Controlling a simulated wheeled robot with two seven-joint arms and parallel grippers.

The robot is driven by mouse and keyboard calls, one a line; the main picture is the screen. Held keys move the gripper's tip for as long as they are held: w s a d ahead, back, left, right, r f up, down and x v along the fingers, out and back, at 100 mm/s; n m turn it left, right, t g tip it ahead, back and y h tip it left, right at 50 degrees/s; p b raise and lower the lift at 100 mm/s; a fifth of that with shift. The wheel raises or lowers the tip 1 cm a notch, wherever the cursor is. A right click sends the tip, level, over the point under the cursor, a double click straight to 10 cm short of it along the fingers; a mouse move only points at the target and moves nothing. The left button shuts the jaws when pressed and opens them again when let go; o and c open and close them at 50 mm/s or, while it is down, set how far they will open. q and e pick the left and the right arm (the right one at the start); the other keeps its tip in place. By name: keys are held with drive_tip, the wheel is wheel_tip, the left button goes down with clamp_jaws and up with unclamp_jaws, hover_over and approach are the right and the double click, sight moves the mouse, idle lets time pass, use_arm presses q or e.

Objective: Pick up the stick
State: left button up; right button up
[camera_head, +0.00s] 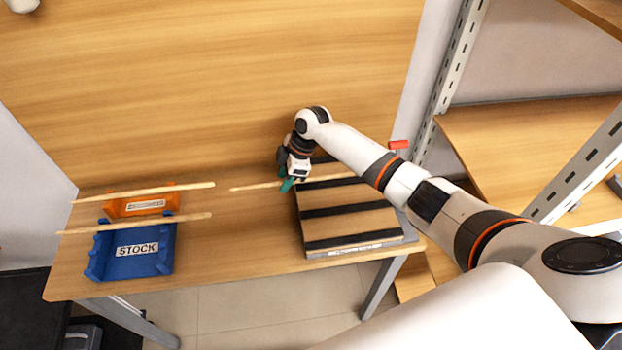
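A thin pale wooden stick (254,186) reaches from left of my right gripper to over the black-striped board. Two more sticks lie on the left: one across the orange bin (172,189), one across the blue bin (178,219). My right gripper (287,185), with teal fingertips, points down at the first stick, near the board's back left corner. A fingertip covers part of the stick. The gap between the fingers is hidden, so I cannot tell whether they grip it. My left gripper is out of view.
The blue bin (106,262) is labelled STOCK; the orange bin (117,209) stands behind it. The black-striped board (345,228) lies at the table's right end. A wooden panel (190,90) rises behind the table. Metal-framed shelves (515,130) stand right. The middle tabletop (235,240) is clear.

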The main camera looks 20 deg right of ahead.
clamp_jaws()
idle(0.4)
drive_tip(key=shift+r, duration=0.2)
wheel_tip(320, 180, up, 18)
drive_tip(key=b, duration=0.2)
drive_tip(key=shift+b, duration=0.35)
